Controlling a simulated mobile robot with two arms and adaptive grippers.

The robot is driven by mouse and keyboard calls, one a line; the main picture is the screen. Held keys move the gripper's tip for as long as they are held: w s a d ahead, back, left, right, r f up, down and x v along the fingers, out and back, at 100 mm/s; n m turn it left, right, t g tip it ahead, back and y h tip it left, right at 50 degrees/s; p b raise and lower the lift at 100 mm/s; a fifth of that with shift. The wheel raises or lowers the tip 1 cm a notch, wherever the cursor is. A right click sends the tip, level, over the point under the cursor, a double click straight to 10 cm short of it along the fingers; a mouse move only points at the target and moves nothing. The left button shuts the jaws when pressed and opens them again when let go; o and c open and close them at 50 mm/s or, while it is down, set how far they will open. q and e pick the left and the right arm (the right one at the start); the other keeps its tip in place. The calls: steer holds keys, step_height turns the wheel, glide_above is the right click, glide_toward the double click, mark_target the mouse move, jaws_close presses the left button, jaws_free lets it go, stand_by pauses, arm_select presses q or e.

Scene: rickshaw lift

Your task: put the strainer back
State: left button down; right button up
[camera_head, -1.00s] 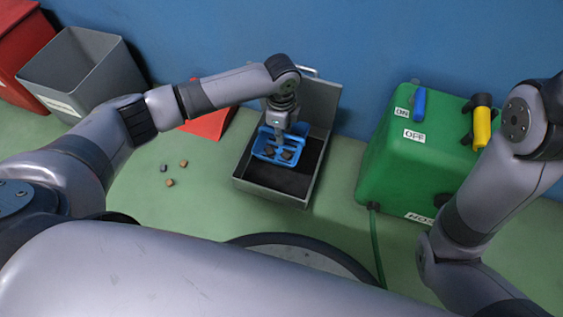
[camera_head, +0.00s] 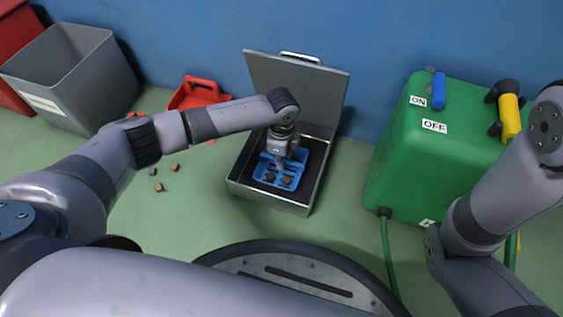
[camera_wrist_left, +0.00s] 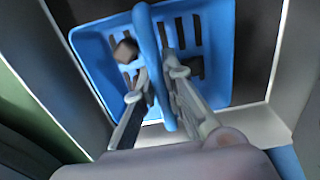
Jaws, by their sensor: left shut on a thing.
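The strainer (camera_head: 264,170) is a blue slotted basket with a few brown lumps in it. It is inside the open grey metal box (camera_head: 268,198), whose lid stands raised at the back. My left gripper (camera_head: 282,158) is over the middle of the strainer. I cannot tell whether the strainer rests on the box floor. My right arm shows at the right, but its gripper is out of view.
A green machine (camera_head: 405,165) with ON and OFF labels, a blue lever and a yellow handle stands right of the box. A grey bin (camera_head: 85,85) and a red dustpan (camera_head: 200,92) are at the left. Several small lumps (camera_head: 158,187) lie on the floor.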

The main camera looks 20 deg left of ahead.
arm_select(q)
steer(key=shift+r, duration=0.15)
steer(key=c, duration=2.1)
jaws_free()
steer(key=o, duration=0.4)
